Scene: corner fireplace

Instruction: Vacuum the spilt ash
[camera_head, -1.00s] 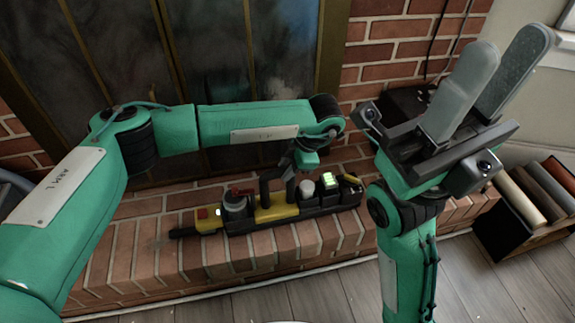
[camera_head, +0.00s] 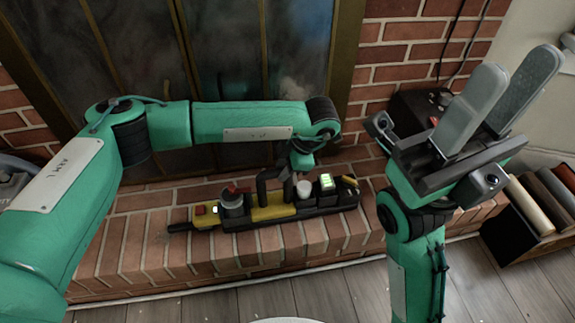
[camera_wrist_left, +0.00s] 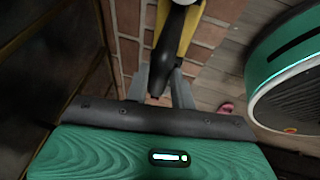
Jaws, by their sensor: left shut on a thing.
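The yellow and black handheld vacuum (camera_head: 265,212) lies along the brick hearth, its dark nozzle (camera_head: 180,227) pointing left. It has a grey canister with a red top, a white knob and a lit green panel. My left gripper (camera_wrist_left: 160,88) is shut on its black handle; in the head view its fingers are mostly hidden by the wrist. The vacuum (camera_wrist_left: 184,30) also shows in the left wrist view. Faint grey speckles, possibly ash (camera_head: 158,238), show on the bricks near the nozzle. My right gripper (camera_head: 520,65) is open and empty, raised at the right.
The fireplace doors (camera_head: 225,60) stand close behind the hearth (camera_head: 290,243). A dark box (camera_head: 418,112) with a red part stands behind my right gripper. A black holder (camera_head: 530,230) with several rolls or logs is at the right. The wooden floor in front looks clear.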

